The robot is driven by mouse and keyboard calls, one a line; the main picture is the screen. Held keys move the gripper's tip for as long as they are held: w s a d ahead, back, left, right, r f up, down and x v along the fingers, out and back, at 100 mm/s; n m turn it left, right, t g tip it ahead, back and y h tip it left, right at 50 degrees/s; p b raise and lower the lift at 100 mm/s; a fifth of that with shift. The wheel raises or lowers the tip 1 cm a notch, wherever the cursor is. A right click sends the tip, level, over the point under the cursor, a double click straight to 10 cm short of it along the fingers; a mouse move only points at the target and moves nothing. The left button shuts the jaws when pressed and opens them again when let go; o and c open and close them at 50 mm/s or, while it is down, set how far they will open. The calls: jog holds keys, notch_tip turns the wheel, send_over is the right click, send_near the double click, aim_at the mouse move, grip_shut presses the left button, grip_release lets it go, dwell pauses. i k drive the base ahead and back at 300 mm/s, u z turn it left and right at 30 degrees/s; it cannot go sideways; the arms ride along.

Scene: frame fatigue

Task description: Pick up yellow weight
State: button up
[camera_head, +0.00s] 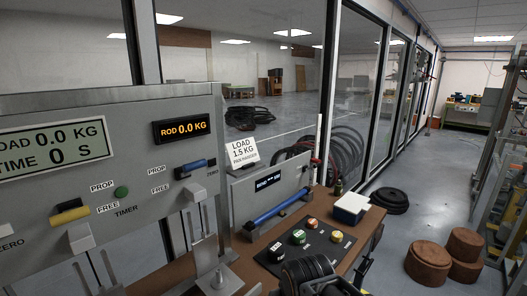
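A dark ribbed part, seemingly of my arm, rises at the bottom edge in front of the mat. It is apart from the yellow weight in the picture. My gripper's fingers cannot be made out clearly.
A blue-handled bar (278,207) and a grey display box (268,188) stand behind the mat. A load sign (243,152) reads 1.5 KG. A white and blue box (350,208) sits at the bench's far right. A large test panel (100,150) fills the left. Brown round stools (428,262) stand on the floor.

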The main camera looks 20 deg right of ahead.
aim_at(337, 236)
jog(key=z, duration=1.9)
jog(key=i, duration=0.6)
jog(key=z, duration=0.1)
